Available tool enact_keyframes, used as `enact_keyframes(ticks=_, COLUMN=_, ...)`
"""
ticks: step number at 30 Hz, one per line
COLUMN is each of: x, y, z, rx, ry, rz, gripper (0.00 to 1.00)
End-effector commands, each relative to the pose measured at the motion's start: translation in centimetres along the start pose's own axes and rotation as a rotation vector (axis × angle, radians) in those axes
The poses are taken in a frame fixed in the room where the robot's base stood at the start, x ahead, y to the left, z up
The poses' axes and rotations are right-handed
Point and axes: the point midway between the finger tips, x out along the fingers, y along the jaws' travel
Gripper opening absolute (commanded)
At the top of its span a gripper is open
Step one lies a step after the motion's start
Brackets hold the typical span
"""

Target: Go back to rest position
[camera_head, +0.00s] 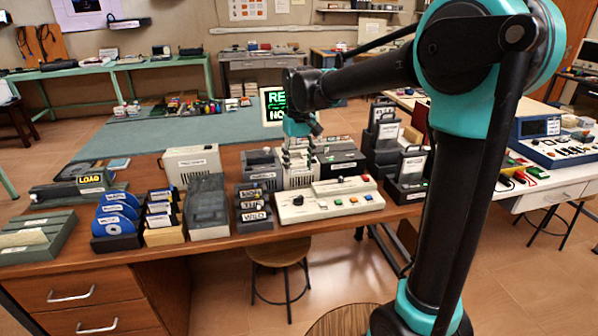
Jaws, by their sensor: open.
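My gripper (300,152) hangs at the end of my arm, over the middle of the wooden desk (240,241). It points down and looks open, with nothing visible between its fingers. It is just in front of, or above, a light box-shaped unit (300,176), which it partly hides. I cannot tell whether the fingers touch that unit. My black and teal arm fills the right side of the view and reaches left to the gripper.
A cream control panel (329,203) with coloured buttons lies at the desk's front edge. Blue discs (118,220), a grey bin (206,207) and black racks (408,174) crowd the desk. A stool (278,256) stands below. A white bench (540,187) is at right.

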Motion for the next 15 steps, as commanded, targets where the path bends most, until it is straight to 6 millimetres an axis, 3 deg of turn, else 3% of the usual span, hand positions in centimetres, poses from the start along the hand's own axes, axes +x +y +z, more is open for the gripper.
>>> enact_keyframes(ticks=11, x=0.1, y=0.3, z=0.3, rx=0.007, ry=0.005, rz=0.000, gripper=0.52)
enact_keyframes(ticks=15, x=1.6, y=2.9, z=2.9, rx=0.059, ry=0.042, rz=0.001, gripper=0.52)
